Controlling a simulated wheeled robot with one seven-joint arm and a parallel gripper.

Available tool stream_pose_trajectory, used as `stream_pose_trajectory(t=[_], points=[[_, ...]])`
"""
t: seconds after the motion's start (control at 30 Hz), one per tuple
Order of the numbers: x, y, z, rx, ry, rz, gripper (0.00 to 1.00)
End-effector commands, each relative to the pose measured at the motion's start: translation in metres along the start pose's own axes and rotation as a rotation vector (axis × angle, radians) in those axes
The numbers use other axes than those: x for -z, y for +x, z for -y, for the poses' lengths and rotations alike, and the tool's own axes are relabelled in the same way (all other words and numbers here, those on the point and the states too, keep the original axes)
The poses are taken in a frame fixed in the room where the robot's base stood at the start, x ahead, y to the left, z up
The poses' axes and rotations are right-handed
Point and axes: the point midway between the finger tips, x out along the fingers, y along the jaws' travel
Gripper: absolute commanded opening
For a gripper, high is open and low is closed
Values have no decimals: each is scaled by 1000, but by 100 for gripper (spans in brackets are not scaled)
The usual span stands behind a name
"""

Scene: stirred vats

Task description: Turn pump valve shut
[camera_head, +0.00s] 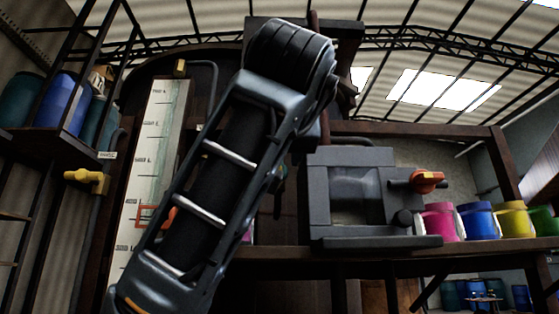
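A grey boxy machine (345,215), which looks like the pump, stands on a dark bench right of the middle. An orange-red valve handle (426,181) with a yellow part sits on its right side, by a dark pipe stub. A second, yellow valve (88,178) is on a pipe at the left, under a small white label (107,155) too small to read. I cannot tell for certain which one is the pump valve. My arm crosses the middle of the view and hides what is behind it. My gripper is not seen.
A tall white level gauge (152,150) with an orange marker (148,216) stands left of my arm. Pink (439,222), blue (477,221), yellow (514,219) and green buckets line the bench at the right. Blue and green drums (66,103) sit on the upper left shelf.

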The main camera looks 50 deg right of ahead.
Motion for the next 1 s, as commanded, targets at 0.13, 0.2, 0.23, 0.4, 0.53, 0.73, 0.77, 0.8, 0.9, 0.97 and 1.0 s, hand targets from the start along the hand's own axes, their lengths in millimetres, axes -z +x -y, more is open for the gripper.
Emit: stream_pose_trajectory(t=[0.13, 0.2, 0.23, 0.4, 0.53, 0.73, 0.77, 0.8, 0.9, 0.97, 1.0], points=[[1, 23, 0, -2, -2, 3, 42], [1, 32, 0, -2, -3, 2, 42], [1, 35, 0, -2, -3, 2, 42], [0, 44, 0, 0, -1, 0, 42], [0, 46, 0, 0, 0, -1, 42], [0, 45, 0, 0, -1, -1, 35], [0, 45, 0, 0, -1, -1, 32], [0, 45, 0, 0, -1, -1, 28], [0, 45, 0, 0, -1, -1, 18], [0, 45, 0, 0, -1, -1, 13], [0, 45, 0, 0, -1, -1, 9]])
